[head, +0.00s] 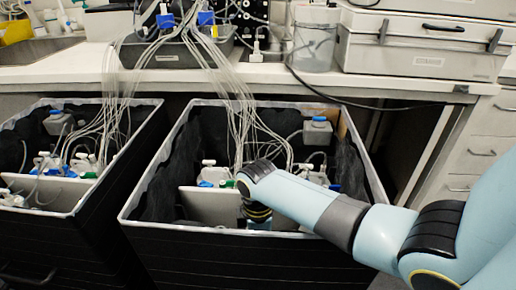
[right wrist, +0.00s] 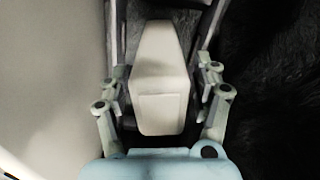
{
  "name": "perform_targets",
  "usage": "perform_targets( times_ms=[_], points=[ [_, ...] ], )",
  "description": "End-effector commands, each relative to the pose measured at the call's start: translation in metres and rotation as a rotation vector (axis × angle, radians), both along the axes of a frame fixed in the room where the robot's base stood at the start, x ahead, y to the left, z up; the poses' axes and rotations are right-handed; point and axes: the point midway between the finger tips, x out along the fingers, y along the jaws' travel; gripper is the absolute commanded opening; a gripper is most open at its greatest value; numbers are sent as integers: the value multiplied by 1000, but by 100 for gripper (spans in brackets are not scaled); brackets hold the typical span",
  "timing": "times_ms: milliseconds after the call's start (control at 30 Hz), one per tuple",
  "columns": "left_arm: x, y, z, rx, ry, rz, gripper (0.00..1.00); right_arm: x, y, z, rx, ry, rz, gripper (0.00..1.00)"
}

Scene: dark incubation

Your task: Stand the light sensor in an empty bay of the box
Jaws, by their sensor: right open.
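The box (head: 176,232) is black with a dark fabric lining and a pale rim, in the middle of the head view. My right arm reaches over its near right edge, and my right gripper (head: 257,224) is down inside its front part, fingertips hidden. In the right wrist view, a pale tapered block, seemingly the light sensor (right wrist: 162,85), lies between the two fingers of my right gripper (right wrist: 163,78). The fingers are open, one on each side; I cannot tell whether either touches it. The block is hidden in the head view. My left gripper is not in view.
A white panel (head: 207,205) stands in the box left of my gripper. Bottles with blue and green caps and many thin tubes crowd behind it. A second similar box (head: 90,195) stands at left. The bench (head: 200,78) holds equipment behind.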

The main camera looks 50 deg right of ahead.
Motion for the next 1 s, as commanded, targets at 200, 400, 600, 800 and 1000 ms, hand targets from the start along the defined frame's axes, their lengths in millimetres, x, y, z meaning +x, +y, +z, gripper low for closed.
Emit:
perform_targets(
  times_ms=[200, 400, 600, 800, 1000],
  points=[
    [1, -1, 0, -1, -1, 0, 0, 0, -1, 47, -2, -5, 1, 65],
    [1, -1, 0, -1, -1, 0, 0, 0, 0, 87, -1, -3, 0, 65],
    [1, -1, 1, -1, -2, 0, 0, -1, 0, 107, -1, -1, 1, 65],
    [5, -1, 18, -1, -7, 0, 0, 0, 1, 124, -1, -1, 0, 65],
    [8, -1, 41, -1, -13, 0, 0, -1, 1, 143, 0, 0, 0, 65]
  ],
)
